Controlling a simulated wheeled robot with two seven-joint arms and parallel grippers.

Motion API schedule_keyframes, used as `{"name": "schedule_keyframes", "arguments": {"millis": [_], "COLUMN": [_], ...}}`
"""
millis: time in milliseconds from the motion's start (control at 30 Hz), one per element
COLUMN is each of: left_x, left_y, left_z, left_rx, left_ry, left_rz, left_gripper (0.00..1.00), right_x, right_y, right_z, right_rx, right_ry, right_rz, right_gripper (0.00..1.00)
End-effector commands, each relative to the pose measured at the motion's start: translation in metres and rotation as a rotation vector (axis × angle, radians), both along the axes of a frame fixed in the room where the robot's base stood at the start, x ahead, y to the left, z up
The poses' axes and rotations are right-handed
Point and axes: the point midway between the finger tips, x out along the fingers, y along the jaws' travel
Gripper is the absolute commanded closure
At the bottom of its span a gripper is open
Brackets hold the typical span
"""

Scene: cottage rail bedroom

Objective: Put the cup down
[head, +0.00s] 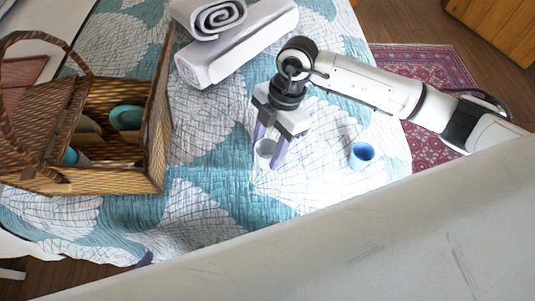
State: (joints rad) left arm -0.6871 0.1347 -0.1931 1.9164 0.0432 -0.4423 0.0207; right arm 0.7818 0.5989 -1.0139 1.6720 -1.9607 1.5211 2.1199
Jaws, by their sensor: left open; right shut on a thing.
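My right gripper (267,155), on the arm coming in from the right, points down over the quilt and is shut on a pale grey-white cup (264,148). The cup is between the two purple fingers, low over the bed quilt (225,195). I cannot tell whether its base touches the quilt. A blue cup (362,155) stands on the quilt to the right, apart from the gripper.
An open wicker basket (115,178) with teal items inside stands on the left. Rolled and folded white towels (235,50) lie at the back. A large pale board (330,250) crosses the front. The quilt between basket and gripper is clear.

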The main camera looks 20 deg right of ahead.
Motion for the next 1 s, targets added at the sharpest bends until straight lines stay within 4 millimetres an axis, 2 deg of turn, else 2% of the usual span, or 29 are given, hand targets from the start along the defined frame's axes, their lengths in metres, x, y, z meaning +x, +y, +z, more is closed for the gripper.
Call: {"name": "schedule_keyframes", "arguments": {"millis": [233, 567, 600, 700, 1000], "left_x": [0.000, 0.000, 0.000, 0.000, 0.000], "left_y": [0.000, 0.000, 0.000, 0.000, 0.000], "left_z": [-0.001, -0.002, -0.002, -0.002, 0.000], "left_rx": [0.000, 0.000, 0.000, 0.000, 0.000], "left_ry": [0.000, 0.000, 0.000, 0.000, 0.000], "left_rz": [0.000, 0.000, 0.000, 0.000, 0.000], "left_gripper": [0.00, 0.00, 0.00, 0.00, 0.00], "right_x": [-0.001, -0.001, -0.001, -0.001, 0.000], "right_y": [0.001, 0.000, 0.000, 0.000, 0.000], "right_z": [-0.032, -0.036, -0.036, -0.036, -0.034], "right_rx": [0.000, 0.000, -0.001, -0.001, -0.001], "right_ry": [0.003, 0.001, 0.000, 0.000, 0.000], "right_rz": [0.001, 0.001, 0.001, 0.002, 0.002], "right_gripper": [0.79, 0.79, 0.53, 0.37, 0.37]}}
